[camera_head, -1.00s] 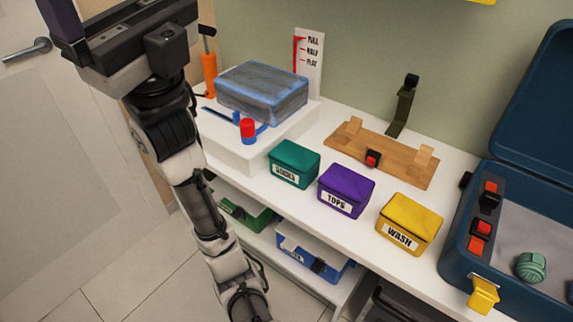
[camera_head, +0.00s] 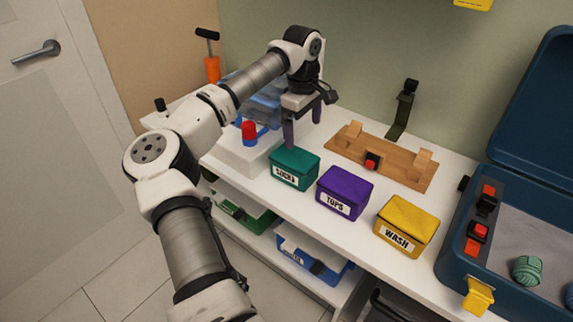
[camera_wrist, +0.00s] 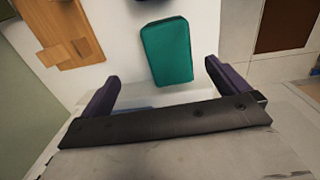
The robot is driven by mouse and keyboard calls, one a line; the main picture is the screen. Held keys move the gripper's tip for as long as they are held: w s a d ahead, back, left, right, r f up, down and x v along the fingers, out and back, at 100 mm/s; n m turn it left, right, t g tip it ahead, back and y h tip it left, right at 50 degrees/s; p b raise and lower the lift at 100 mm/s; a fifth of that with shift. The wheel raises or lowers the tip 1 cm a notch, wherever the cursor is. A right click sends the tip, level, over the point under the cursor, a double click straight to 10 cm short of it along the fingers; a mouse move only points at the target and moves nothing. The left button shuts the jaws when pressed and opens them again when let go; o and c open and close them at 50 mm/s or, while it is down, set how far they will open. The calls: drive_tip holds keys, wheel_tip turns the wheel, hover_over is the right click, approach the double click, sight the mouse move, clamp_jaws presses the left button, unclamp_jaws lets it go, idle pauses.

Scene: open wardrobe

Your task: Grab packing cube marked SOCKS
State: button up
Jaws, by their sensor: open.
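The green packing cube (camera_head: 295,168) sits on the white shelf top, leftmost of a row of three; its white label is small but appears to read SOCKS. My gripper (camera_head: 302,125) is above and just behind it in the head view, fingers pointing down, open and empty. In the wrist view the green cube (camera_wrist: 167,50) lies ahead of my open fingers (camera_wrist: 162,72), roughly centred between them and apart from both.
A purple TOPS cube (camera_head: 344,192) and yellow WASH cube (camera_head: 407,225) stand to the right. Behind are a wooden board (camera_head: 385,160) and dark green stand (camera_head: 402,112). A white box (camera_head: 238,158) with a red-capped item (camera_head: 249,131) is at left. An open blue suitcase (camera_head: 458,260) is at right.

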sight(297, 156)
drive_tip(key=shift+a+f+y, duration=0.3)
drive_tip(key=shift+a+f, duration=0.05)
drive_tip(key=shift+a, duration=0.35)
wheel_tip(297, 156, down, 7)
drive_tip(key=shift+f+p, duration=0.1)
drive_tip(key=shift+p, duration=0.3)
drive_tip(key=shift+a+f+p, duration=0.15)
drive_tip(key=shift+f+p, duration=0.2)
drive_tip(key=shift+f, duration=1.25)
drive_tip(key=shift+a+f+p, duration=0.1)
drive_tip(key=shift+f+p, duration=0.25)
drive_tip(key=shift+f, duration=1.2)
drive_tip(key=shift+w, duration=0.1)
drive_tip(key=c, duration=1.1)
drive_tip(key=shift+c, duration=0.2)
drive_tip(key=shift+r, duration=0.1)
